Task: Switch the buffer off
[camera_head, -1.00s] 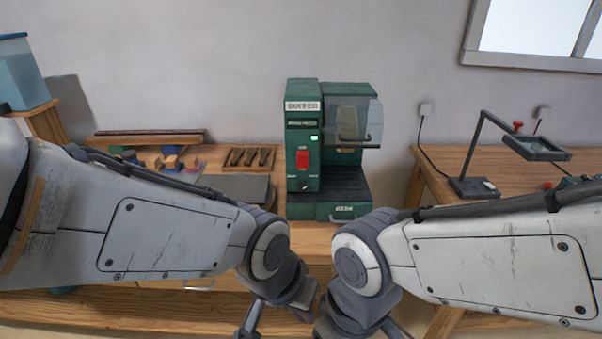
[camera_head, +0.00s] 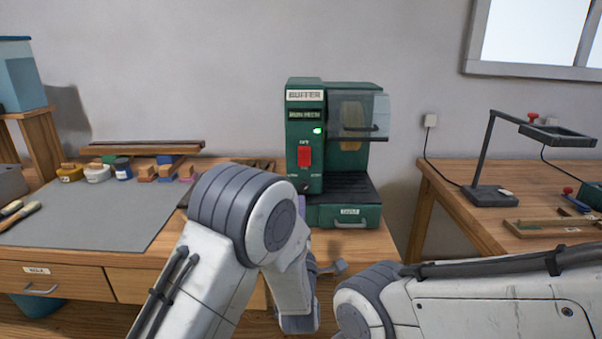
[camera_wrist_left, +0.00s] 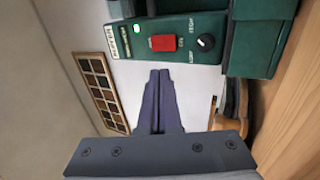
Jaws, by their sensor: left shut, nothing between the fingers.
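The green buffer (camera_head: 305,170) stands on the bench with its lit green lamp (camera_head: 317,131) and red switch (camera_head: 304,156) on the front panel. In the left wrist view the buffer (camera_wrist_left: 180,25) appears turned on its side, with the red switch (camera_wrist_left: 163,43) just beyond the fingertips and a black knob (camera_wrist_left: 206,42) to the right of it. My right gripper is out of view.
A clear guard (camera_head: 360,118) covers the buffer's wheel. A grey mat (camera_head: 90,215) with several small pots behind it lies on the bench at left. A second table at right holds a lamp (camera_head: 490,195). There is a gap between the tables.

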